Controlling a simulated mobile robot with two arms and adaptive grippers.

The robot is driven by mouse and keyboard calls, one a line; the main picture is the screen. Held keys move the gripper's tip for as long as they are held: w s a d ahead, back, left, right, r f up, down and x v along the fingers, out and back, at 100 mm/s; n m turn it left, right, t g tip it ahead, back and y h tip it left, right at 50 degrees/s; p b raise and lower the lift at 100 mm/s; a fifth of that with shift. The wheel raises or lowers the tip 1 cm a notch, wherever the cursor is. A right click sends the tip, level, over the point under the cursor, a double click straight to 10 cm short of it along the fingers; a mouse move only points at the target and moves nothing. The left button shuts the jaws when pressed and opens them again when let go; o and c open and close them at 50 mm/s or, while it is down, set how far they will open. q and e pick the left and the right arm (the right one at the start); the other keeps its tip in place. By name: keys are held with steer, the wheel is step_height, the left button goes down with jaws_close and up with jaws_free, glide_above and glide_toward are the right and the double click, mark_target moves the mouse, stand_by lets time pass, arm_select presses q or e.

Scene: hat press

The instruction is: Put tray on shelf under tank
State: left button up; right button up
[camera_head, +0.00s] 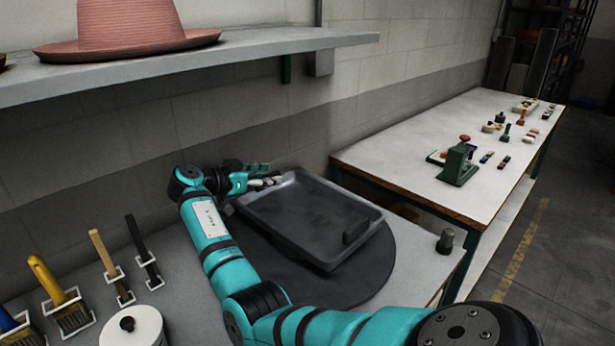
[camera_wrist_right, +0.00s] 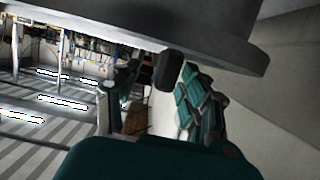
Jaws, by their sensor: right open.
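The dark grey rectangular tray (camera_head: 305,212) rests on a round dark disc (camera_head: 378,275) on the near table. A small dark block (camera_head: 356,228) shows at its right end. My right gripper (camera_head: 264,182) is open at the tray's back-left corner; I cannot tell whether it touches the rim. In the right wrist view, its teal fingers (camera_wrist_right: 162,95) stand apart, with a dark piece (camera_wrist_right: 168,70) showing between them and a large dark slab (camera_wrist_right: 200,35) above. My left gripper is out of view. I cannot make out a tank or a shelf under it.
A wall shelf (camera_head: 200,65) with a pink hat (camera_head: 125,30) hangs above the back left. Several brushes (camera_head: 60,295) in holders and a white lidded pot (camera_head: 132,328) stand at front left. A long table (camera_head: 420,150) with a green press (camera_head: 459,165) stands at right.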

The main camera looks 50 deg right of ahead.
steer(key=shift+d, duration=0.15)
steer(key=shift+c, duration=1)
jaws_close()
steer(key=shift+r, duration=0.1)
